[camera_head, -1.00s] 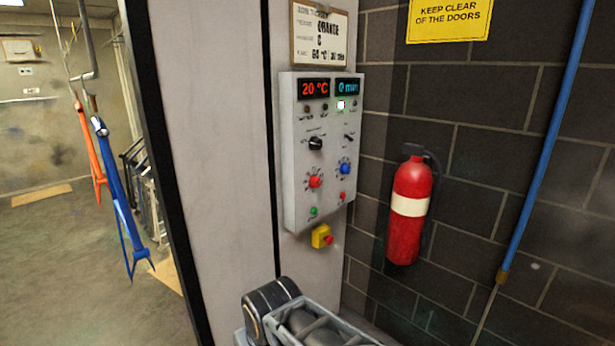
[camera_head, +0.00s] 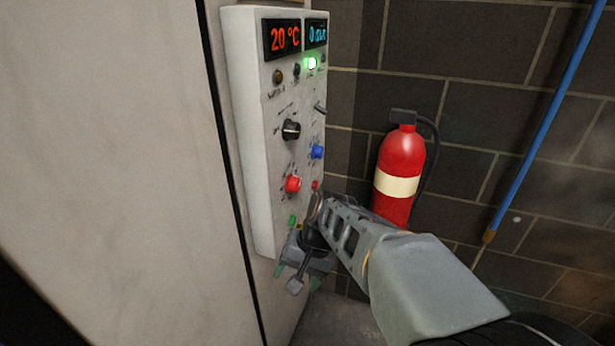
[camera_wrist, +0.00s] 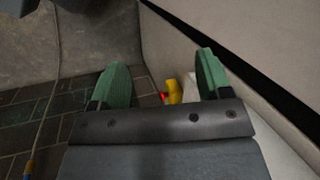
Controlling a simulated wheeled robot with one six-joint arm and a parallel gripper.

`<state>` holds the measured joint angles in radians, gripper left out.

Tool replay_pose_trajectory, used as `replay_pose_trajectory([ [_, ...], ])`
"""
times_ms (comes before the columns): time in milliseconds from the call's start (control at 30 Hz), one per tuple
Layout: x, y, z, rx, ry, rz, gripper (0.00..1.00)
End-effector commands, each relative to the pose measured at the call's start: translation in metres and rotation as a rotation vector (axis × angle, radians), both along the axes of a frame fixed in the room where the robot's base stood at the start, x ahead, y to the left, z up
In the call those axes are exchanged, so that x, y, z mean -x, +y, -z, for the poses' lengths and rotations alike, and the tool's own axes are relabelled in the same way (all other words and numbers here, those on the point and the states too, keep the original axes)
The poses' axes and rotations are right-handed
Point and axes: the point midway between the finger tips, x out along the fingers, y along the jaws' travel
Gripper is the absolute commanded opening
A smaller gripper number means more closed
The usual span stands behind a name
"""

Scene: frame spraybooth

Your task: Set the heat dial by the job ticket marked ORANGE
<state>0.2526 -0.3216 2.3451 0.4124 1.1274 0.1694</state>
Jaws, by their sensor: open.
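The grey control panel (camera_head: 265,110) hangs on the light wall. Its red display (camera_head: 284,37) reads 20 °C. No label naming the heat dial is legible; the red dial is below the °C display. My gripper (camera_head: 297,277) is open and empty by the panel's lower end, below the red dial and apart from it. Its green fingers also show in the wrist view (camera_wrist: 162,66). The job ticket is out of view now.
A yellow box (camera_wrist: 174,91) with a red button shows beyond the fingers in the wrist view. A red extinguisher (camera_head: 400,165) stands close right of the panel, behind my arm. A blue pipe (camera_head: 545,130) runs down the dark block wall.

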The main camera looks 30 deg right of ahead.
Motion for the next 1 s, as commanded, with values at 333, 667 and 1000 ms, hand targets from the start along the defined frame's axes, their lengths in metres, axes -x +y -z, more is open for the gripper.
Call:
replay_pose_trajectory([
  [333, -0.091, -0.109, -0.048, -0.992, 0.301, 0.827, 0.71],
  [667, -0.110, -0.196, -0.069, -1.436, 0.284, 1.009, 0.71],
  [1000, -0.150, -0.156, -0.071, -1.455, 0.284, 1.010, 0.71],
])
